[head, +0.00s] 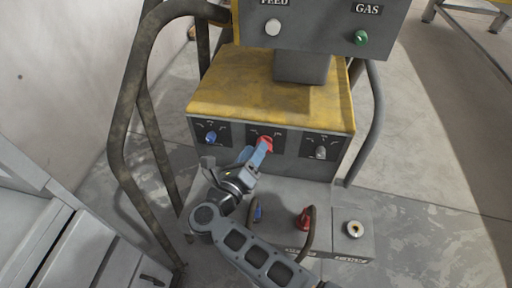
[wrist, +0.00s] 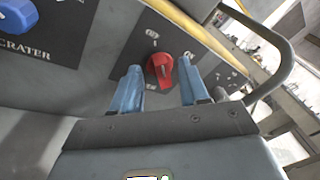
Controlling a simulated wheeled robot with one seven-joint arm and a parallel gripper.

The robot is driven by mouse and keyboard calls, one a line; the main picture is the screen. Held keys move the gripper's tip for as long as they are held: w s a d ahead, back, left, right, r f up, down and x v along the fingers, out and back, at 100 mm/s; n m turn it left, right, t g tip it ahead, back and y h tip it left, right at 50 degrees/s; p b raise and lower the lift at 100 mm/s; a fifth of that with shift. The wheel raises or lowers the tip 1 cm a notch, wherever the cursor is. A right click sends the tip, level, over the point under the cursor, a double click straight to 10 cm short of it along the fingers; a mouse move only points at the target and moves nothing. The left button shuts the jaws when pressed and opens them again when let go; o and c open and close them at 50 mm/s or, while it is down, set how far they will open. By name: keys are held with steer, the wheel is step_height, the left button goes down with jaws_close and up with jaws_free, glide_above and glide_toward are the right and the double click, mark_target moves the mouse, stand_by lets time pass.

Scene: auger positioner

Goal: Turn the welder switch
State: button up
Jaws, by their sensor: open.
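The welder (head: 270,90) has a yellow top and a grey front panel with three knobs. The red switch (head: 265,142) is in the middle of the panel. In the wrist view the red switch (wrist: 160,70) sits between the two blue fingers, tilted on its dark plate. My gripper (head: 259,153) is in front of the red switch, partly covering it in the head view. In the wrist view my gripper (wrist: 158,88) is open, one finger on each side of the switch, with gaps visible. Whether a finger touches the switch cannot be told.
A blue knob (head: 211,137) is left of the red switch, and a grey knob (head: 320,152) is right. Below are red (head: 304,218) and blue (head: 258,213) cable plugs. A tubular frame (head: 125,110) stands at left, beside a grey cabinet (head: 60,240).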

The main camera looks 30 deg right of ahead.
steer(key=v, duration=0.5)
steer(key=shift+s+a, duration=0.25)
steer(key=shift+s, duration=0.05)
steer(key=s+d+r+n+t+y+p, duration=0.25)
steer(key=s+d+r+n+t, duration=0.2)
steer(key=s+n, duration=0.3)
steer(key=s+d+r+n+t+y+p, duration=0.25)
steer(key=s+r+n+t, duration=0.2)
steer(key=s+n, duration=0.3)
steer(key=s+r+n+g+y+p, duration=0.2)
steer(key=s+r+n+y+p, duration=0.1)
steer(key=s+r+n, duration=0.5)
steer(key=s+r+n+g+y+p, duration=0.3)
steer(key=s+r+n+y, duration=0.3)
steer(key=s+n, duration=0.7)
step_height(320, 180, up, 2)
steer(key=shift+s+d+r+n+p, duration=0.1)
steer(key=shift+s+d+n+p, duration=0.1)
steer(key=shift+s+n+p, duration=0.35)
steer(key=shift+w+d, duration=0.1)
steer(key=shift+w, duration=0.05)
